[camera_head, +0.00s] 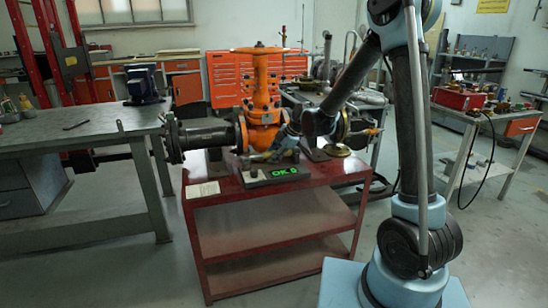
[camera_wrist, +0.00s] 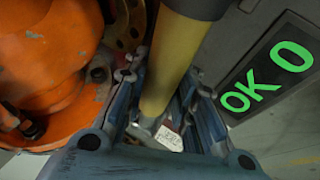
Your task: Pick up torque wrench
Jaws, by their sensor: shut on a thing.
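The torque wrench (camera_wrist: 170,62) shows in the wrist view as a yellow shaft with a dark upper end. It runs between the two blue-grey fingers of my gripper (camera_wrist: 165,88), which is shut on it. In the head view my gripper (camera_head: 284,146) is low over the red cart, just right of the orange valve and behind the display box. The wrench is too small and covered there to make out clearly. I cannot tell whether it still touches the surface below.
The orange gate valve (camera_head: 262,100) stands close by on the red cart (camera_head: 240,187); its body also fills the left of the wrist view (camera_wrist: 55,75). A box with a green "OK 0" display (camera_head: 270,176) sits in front. A workbench (camera_head: 85,128) is at left.

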